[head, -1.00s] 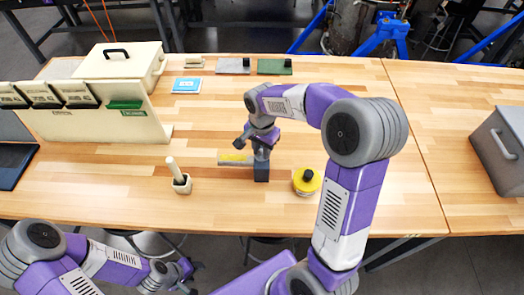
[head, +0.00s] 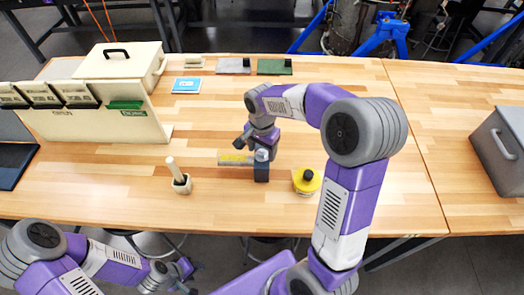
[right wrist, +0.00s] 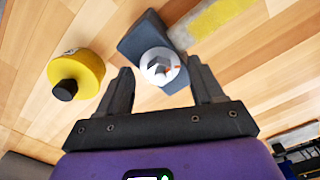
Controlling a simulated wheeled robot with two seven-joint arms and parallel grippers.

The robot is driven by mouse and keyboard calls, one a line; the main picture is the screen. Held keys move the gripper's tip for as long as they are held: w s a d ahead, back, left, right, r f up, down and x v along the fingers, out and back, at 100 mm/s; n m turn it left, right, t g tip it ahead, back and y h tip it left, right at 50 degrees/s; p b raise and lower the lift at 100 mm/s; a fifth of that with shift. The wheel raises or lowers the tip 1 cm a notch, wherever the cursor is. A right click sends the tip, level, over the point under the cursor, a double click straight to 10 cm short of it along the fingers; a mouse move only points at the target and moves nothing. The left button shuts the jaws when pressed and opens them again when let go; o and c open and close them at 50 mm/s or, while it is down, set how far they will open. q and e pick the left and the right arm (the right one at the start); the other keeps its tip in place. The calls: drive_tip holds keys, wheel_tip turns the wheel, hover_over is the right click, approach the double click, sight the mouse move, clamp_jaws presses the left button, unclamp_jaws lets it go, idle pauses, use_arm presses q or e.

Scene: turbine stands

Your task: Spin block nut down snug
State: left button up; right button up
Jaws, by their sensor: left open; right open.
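A dark blue-grey block (head: 261,173) stands on the wooden table in the head view, with a round silvery nut (head: 262,155) on top. In the right wrist view the nut (right wrist: 159,66) shows a dark angular centre and a small red mark, and sits on the block (right wrist: 147,36). My right gripper (head: 256,145) is open over the block. In the right wrist view its fingers (right wrist: 160,75) are spread either side of the nut, apart from it. My left gripper (head: 188,268) is at the lower left, off the table's front edge, open and away from the block.
A yellow-lidded round container (head: 306,181) with a black knob stands right of the block. A grey and yellow strip (head: 232,158) lies left of it.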

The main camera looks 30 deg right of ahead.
sight(262, 152)
drive_tip(key=shift+r+p, duration=2)
drive_tip(key=shift+r, duration=0.55)
